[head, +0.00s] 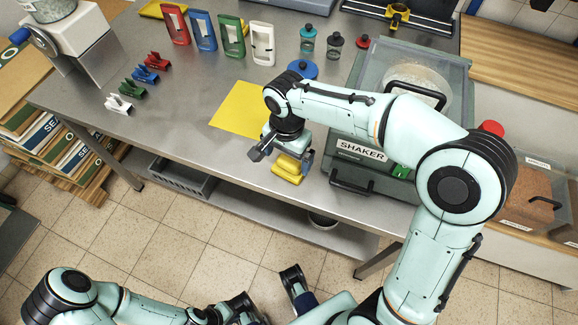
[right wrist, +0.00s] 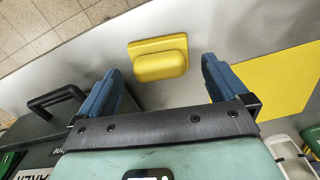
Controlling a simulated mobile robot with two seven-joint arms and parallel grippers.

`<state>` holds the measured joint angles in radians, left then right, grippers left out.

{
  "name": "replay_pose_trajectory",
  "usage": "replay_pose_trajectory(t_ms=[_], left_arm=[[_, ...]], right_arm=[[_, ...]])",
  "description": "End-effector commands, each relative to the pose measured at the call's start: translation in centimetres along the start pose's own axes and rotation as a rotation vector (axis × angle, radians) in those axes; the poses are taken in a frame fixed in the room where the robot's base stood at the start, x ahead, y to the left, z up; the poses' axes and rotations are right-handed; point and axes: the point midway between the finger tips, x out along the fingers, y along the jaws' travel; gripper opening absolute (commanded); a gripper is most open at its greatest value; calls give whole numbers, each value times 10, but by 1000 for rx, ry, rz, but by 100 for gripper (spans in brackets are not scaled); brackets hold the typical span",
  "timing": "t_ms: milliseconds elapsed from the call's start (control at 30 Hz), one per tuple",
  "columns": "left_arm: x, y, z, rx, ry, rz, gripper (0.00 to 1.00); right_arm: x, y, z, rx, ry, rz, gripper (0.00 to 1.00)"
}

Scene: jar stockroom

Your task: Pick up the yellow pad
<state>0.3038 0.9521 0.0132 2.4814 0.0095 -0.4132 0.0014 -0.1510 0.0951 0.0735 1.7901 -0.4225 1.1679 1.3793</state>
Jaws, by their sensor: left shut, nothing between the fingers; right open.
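The yellow pad (head: 287,168) is a small thick block on a wider flat base, lying near the front edge of the steel table (head: 180,118). The right wrist view shows the pad (right wrist: 158,60) whole. My right gripper (head: 282,157) is above it, pointing down, and partly covers it in the head view. Its blue fingers are wide apart, and in the right wrist view the pad appears beyond and between the tips, with nothing gripped. My left gripper (head: 250,312) is low at the bottom edge of the head view, shut and empty, partly cut off.
A flat yellow sheet (head: 238,108) lies behind the pad. The green shaker box (head: 372,152) stands close on the right. Coloured clips (head: 145,74), scoop-like stands (head: 232,38) and small jars (head: 307,40) stand further back. The table's left front is clear.

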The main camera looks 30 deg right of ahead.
Motion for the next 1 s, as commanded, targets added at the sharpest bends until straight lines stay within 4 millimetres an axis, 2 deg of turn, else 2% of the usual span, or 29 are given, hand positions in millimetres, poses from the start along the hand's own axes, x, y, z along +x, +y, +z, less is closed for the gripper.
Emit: replay_pose_trajectory(t_ms=[300,600,633,733,767,1000], left_arm=[[8,-1,-4,1,12,3,0],[8,-1,-5,2,14,4,0],[8,-1,-5,2,14,4,0],[8,-1,-5,2,14,4,0],[8,-1,-5,2,14,4,0],[8,-1,-5,2,14,3,0]], right_arm=[[45,3,-6,-2,-1,4,100],[50,2,-6,-1,0,0,100],[50,2,-6,-1,0,0,97],[50,2,-6,-1,0,0,64],[50,2,-6,-1,0,0,59],[49,2,-6,-1,0,0,59]])
